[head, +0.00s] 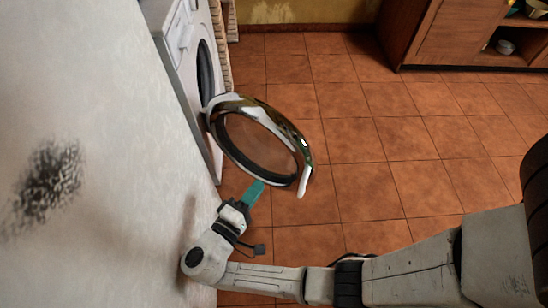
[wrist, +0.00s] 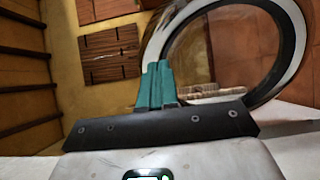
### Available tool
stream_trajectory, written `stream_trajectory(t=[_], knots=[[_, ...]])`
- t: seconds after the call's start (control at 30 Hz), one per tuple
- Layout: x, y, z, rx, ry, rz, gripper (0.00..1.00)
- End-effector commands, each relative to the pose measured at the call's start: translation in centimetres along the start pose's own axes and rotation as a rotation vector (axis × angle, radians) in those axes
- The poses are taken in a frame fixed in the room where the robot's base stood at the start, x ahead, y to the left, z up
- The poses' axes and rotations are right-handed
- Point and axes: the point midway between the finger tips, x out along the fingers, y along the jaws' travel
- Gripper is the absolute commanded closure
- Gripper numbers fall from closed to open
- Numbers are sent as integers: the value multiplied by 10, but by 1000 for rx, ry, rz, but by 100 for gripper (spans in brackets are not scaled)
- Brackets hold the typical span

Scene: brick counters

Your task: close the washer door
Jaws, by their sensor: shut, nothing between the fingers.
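The washer (head: 188,50) is white and stands at the upper left, with its dark round opening showing edge-on. In the wrist view, the door (wrist: 294,40) shows as a large ring at the right, behind and beside the teal fingers (wrist: 155,72). The fingers are together and hold nothing.
A pale wall or panel (head: 90,130) with a dark smudge fills the left side, close to my arm. The tiled floor (head: 375,140) to the right of the door is clear. A wooden cabinet (head: 455,38) with bowls stands at the upper right.

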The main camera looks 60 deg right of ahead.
Motion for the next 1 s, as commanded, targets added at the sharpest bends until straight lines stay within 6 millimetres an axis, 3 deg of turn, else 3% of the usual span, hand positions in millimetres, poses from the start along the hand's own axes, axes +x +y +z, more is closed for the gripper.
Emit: stream_trajectory(t=[0.6,0.8,1.0], knots=[[108,0,2,-1,-6,-2,100],[130,0,1,-1,-4,-2,100],[137,0,1,-2,-3,-3,100]])
